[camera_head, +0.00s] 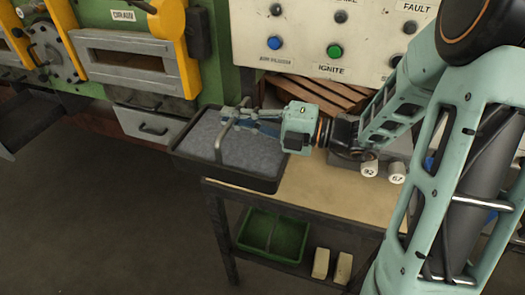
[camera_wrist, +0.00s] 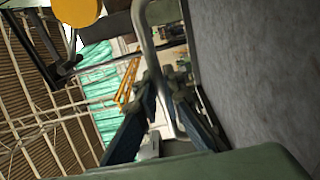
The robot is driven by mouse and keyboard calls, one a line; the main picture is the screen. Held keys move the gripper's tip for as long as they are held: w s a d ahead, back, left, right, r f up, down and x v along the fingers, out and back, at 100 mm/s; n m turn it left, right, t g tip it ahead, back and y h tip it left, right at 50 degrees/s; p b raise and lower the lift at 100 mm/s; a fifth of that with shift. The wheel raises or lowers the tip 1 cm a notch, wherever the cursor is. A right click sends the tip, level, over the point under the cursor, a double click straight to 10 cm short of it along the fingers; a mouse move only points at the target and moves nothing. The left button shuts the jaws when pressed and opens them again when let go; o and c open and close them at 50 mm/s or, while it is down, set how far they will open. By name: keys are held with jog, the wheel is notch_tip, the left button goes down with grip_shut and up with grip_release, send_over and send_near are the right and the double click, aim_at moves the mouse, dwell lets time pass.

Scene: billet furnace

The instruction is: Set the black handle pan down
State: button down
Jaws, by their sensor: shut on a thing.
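The black pan (camera_head: 222,177) is a shallow dark tray with a grey, rough-looking filling and an arched metal handle (camera_head: 219,140) over it. It looks level and lies over the left end of the workbench (camera_head: 325,204), sticking out past the left edge. I cannot tell whether its bottom touches the bench. My gripper (camera_head: 236,117) reaches in from the right and is shut on the handle. In the wrist view my gripper's fingers (camera_wrist: 165,88) close around the handle bar (camera_wrist: 148,42), and the pan's grey filling (camera_wrist: 250,65) fills the right side.
Two white cylinders marked 92 (camera_head: 369,169) and 67 (camera_head: 397,172) stand on the bench. Wooden slats (camera_head: 313,93) lie behind, below the button panel (camera_head: 340,30). A green crate (camera_head: 272,235) and pale blocks (camera_head: 321,263) sit on the lower shelf. The bench's front middle is bare.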

jog(key=b, duration=0.2)
send_over(261, 153)
jog(key=f, duration=0.5)
jog(key=shift+a+f, duration=0.25)
jog(key=shift+f, duration=0.1)
notch_tip(261, 153, down, 4)
jog(key=shift+d+r, duration=0.15)
jog(key=shift+r, duration=0.2)
jog(key=c, duration=2.5)
grip_release()
jog(key=shift+f, duration=0.25)
jog(key=o, duration=0.4)
